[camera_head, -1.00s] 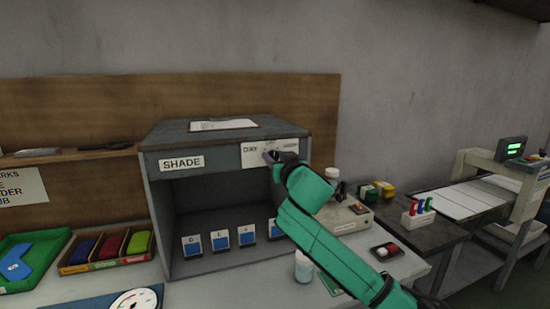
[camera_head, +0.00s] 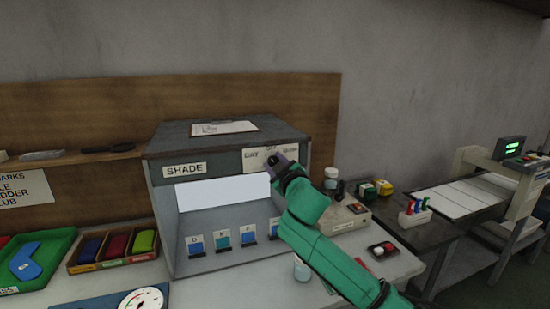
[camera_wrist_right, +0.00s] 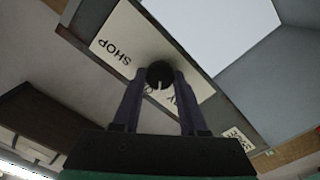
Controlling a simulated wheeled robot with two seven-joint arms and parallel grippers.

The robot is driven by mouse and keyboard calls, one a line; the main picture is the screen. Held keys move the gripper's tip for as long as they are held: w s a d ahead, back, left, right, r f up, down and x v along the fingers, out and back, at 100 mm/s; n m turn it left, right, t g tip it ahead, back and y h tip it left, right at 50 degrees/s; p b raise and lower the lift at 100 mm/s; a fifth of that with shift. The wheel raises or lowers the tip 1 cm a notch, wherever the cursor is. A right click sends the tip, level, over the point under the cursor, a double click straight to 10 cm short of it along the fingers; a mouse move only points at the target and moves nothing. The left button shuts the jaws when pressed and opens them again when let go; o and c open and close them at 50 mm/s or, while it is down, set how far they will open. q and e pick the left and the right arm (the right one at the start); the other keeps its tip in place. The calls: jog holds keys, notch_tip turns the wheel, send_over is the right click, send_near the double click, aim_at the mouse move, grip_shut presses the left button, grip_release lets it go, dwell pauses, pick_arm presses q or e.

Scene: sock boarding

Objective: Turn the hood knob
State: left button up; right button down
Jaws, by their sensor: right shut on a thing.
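The grey shade hood (camera_head: 225,136) stands on the bench, with a "SHADE" label on its front. Its lit white panel (camera_head: 222,191) glows inside. A white knob plate (camera_head: 255,160) is at the right of the front edge, with "DAY" readable on it; in the right wrist view "SHOP" also reads on the plate (camera_wrist_right: 115,45). The round black hood knob (camera_wrist_right: 160,74) has a pale pointer line. My right gripper (camera_wrist_right: 160,80) is shut on the knob, one finger on each side. In the head view this gripper (camera_head: 279,164) hides the knob. My left gripper is not in view.
Blue cards (camera_head: 222,238) stand in a row inside the hood. Left are a green tray (camera_head: 55,245), a bin of coloured pieces (camera_head: 115,246) and a dial (camera_head: 142,301). A small box (camera_head: 345,219), bottles and a red-button box (camera_head: 383,251) stand near my right arm.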

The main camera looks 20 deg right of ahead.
jog(key=shift+n+p, duration=0.5)
jog(key=shift+n, duration=0.6)
jog(key=shift+c, duration=2.4)
grip_release()
jog(key=s+b, duration=0.3)
jog(key=s, duration=1.1)
jog(key=shift+s+d+b, duration=0.3)
jog(key=shift+d, duration=0.15)
